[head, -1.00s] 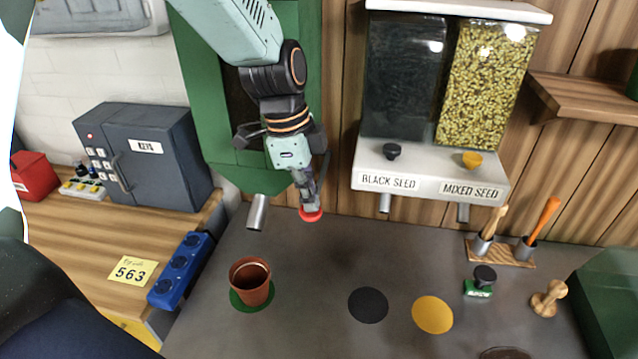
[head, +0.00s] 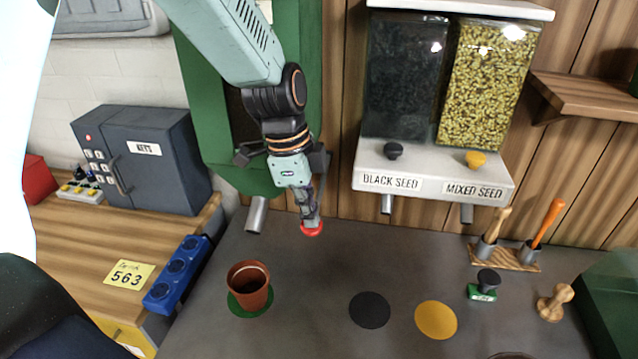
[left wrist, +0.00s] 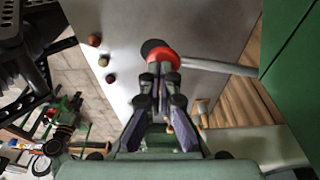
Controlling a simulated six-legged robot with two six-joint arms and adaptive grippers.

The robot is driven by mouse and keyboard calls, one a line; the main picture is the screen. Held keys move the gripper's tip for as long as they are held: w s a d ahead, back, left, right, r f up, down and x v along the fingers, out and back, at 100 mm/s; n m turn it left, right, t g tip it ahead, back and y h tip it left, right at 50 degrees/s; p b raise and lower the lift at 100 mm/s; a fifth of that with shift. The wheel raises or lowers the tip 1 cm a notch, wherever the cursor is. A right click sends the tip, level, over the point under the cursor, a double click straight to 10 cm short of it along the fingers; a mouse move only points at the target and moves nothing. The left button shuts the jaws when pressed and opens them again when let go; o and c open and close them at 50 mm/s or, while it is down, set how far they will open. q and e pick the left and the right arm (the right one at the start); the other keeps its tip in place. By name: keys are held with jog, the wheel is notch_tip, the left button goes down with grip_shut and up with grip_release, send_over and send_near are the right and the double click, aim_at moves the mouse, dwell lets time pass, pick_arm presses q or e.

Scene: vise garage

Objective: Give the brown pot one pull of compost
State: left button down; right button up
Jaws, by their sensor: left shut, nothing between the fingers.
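The brown pot (head: 249,283) stands upright on a green disc (head: 236,306) on the grey bench; I cannot tell whether it holds compost. The green dispenser (head: 232,184) is on the wall behind, and its metal spout (head: 257,214) points down behind the pot. My left gripper (head: 310,217) is shut with nothing between its fingers. Its tips are at a red knob (head: 312,230), right of the spout. In the left wrist view the red knob (left wrist: 162,57) is at the fingertips, on a metal rod (left wrist: 218,67) reaching toward green panelling. My right gripper is out of view.
Two seed dispensers (head: 432,184) are on the wall to the right. A black disc (head: 369,310) and a yellow disc (head: 436,319) lie on the bench. A blue socket strip (head: 178,275) is left of the pot. The bench between pot and black disc is clear.

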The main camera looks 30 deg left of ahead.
pick_arm(q)
notch_tip(320, 180, up, 6)
jog(key=p, duration=0.6)
jog(key=shift+r, duration=0.15)
jog(key=shift+w, duration=0.1)
dwell(0.4)
notch_tip(320, 180, up, 6)
jog(key=p, duration=0.3)
dwell(0.5)
